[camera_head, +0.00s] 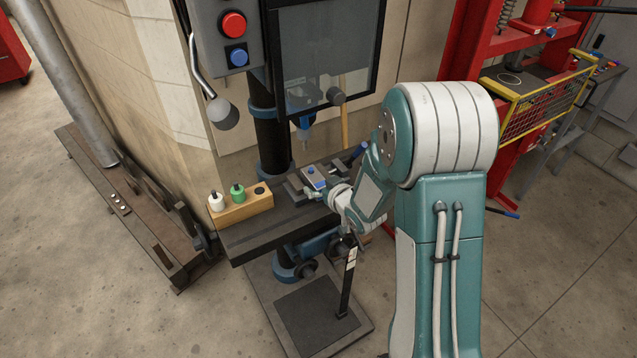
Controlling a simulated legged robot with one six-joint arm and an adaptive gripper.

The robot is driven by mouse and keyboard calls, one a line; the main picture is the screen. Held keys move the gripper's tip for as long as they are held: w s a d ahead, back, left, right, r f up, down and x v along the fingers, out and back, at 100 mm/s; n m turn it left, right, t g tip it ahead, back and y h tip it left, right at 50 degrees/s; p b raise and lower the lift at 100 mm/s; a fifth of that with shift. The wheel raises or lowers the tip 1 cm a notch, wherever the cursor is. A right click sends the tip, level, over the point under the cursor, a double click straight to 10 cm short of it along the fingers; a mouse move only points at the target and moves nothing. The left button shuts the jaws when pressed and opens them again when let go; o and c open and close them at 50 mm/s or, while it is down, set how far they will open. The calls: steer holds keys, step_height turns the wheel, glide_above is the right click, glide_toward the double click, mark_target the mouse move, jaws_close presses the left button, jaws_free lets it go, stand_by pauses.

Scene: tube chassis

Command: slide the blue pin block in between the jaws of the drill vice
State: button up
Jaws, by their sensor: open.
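The blue pin block (316,178) is small and shows at the dark drill vice (293,190) on the drill table. I cannot tell whether it sits fully between the jaws or only at their mouth. The vice has a blue-ended handle (352,155) at its far right. My gripper (328,192) is open, low at the right side of the block. My wrist hides the right part of the vice, and the fingertips are too small to tell if they touch the block.
The drill chuck (304,125) and dark-framed guard (325,55) are above and behind the vice. A red press frame (440,60) with a yellow cage stands right.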

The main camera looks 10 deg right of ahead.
steer(key=v, duration=1)
steer(key=shift+s, duration=0.3)
steer(key=shift+d+r, duration=0.1)
steer(key=shift+r, duration=0.1)
